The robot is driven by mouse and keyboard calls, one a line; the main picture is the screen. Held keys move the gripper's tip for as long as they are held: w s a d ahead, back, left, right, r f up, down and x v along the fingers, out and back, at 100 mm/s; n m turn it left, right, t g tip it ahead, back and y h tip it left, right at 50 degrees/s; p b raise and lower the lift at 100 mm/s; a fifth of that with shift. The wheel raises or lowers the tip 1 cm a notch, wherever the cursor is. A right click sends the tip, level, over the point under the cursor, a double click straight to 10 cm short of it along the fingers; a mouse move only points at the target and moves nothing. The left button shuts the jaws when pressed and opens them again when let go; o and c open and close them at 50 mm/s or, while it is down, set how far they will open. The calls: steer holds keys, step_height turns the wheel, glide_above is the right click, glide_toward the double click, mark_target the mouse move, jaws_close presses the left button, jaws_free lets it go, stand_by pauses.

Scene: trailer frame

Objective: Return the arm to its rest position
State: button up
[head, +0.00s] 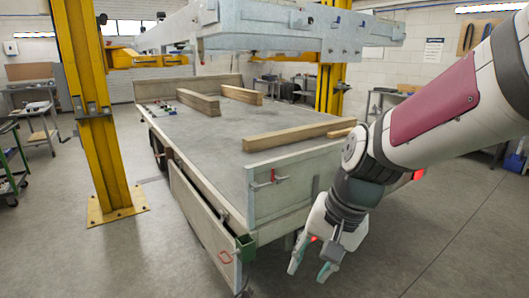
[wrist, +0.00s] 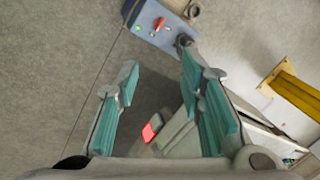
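My arm comes in from the right in the head view, and its wrist bends down beside the trailer's near right corner. My gripper (head: 309,270) hangs below, pointing down over the floor in front of the trailer. In the wrist view my gripper (wrist: 160,62) is open, its two teal-padded fingers apart with only bare floor between the tips. It holds nothing. The flatbed trailer (head: 205,140) stands in the middle of the head view, its side panel folded down. The trailer's red lamp (wrist: 152,130) shows low between the fingers in the wrist view.
Several wooden beams (head: 290,136) lie on the trailer bed. A grey frame (head: 260,25) hangs above it between yellow posts (head: 95,100). A trolley (head: 12,165) stands at the far left. Concrete floor is clear at front right.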

steer(key=s+d+r+n+h+p, duration=0.1)
steer(key=s+d+r, duration=0.2)
steer(key=s, duration=0.3)
steer(key=s+d+r+n+t+h+p, duration=0.1)
steer(key=s+d+r+n, duration=0.1)
steer(key=s+d+r, duration=0.2)
steer(key=s+d+r+n+t+h+p, duration=0.1)
steer(key=s+d+r, duration=0.2)
steer(key=s, duration=0.4)
steer(key=shift+s+d+r+p, duration=0.35)
steer(key=shift+s+d+r, duration=0.05)
steer(key=shift+r, duration=0.05)
stand_by(0.6)
